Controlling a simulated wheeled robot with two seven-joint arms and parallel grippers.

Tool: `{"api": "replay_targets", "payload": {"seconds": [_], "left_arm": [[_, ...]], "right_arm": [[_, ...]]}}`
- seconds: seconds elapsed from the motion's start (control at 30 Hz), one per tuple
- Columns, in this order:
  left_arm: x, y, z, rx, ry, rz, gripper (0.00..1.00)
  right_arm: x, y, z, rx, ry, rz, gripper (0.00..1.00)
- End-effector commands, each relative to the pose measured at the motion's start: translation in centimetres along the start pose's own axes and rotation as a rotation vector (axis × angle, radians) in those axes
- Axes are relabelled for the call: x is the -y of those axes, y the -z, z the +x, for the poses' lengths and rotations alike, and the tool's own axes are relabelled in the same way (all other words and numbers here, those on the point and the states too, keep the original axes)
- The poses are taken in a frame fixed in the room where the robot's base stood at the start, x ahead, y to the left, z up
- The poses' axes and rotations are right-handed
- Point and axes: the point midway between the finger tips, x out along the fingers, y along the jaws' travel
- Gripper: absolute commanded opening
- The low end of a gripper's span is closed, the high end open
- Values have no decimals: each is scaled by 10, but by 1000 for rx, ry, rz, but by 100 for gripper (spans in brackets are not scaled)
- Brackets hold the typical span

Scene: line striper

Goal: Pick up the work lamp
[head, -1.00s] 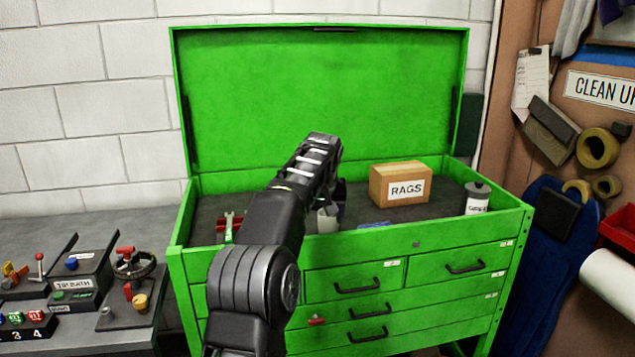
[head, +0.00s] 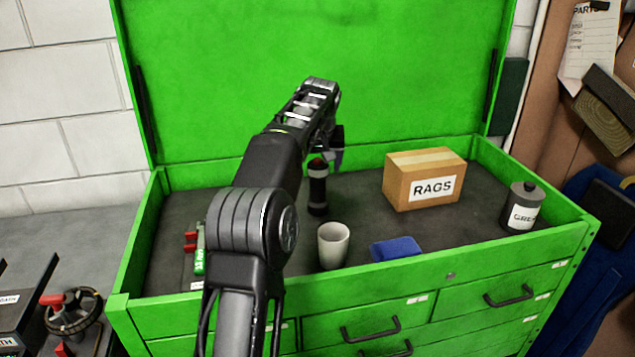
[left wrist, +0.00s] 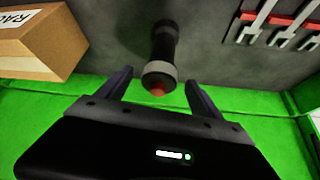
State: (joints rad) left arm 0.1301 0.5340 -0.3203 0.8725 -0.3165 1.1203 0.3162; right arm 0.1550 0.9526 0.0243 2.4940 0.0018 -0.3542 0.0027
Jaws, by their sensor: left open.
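The work lamp (head: 318,190) stands upright on the dark floor of the open green chest, a black cylinder with grey bands and a red top. My left gripper (head: 333,152) is above it and slightly to its right, pointing down, and overlaps its top in the head view. In the left wrist view the lamp (left wrist: 165,45) appears beyond the open fingers (left wrist: 158,84), its red end lying in the gap between them. I cannot tell whether anything touches. My right gripper is not in view.
The rags box (head: 424,180) and a grease can (head: 522,208) stand to the right. A pale cup (head: 333,245) and blue cloth (head: 396,248) are in front. Red-and-silver tools (left wrist: 280,22) lie at one side. The raised green lid (head: 320,70) stands behind.

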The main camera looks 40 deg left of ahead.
Motion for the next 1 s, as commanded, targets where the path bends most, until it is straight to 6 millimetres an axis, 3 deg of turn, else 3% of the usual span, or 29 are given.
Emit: {"api": "replay_targets", "payload": {"seconds": [0.23,0.5,0.83,1.0], "left_arm": [[0,0,2,1,1,0,76],[0,0,25,1,0,0,76],[0,0,28,0,0,0,76],[0,-1,46,3,1,0,76]], "right_arm": [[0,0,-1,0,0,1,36],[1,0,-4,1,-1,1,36],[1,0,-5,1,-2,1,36],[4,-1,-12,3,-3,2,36]]}}
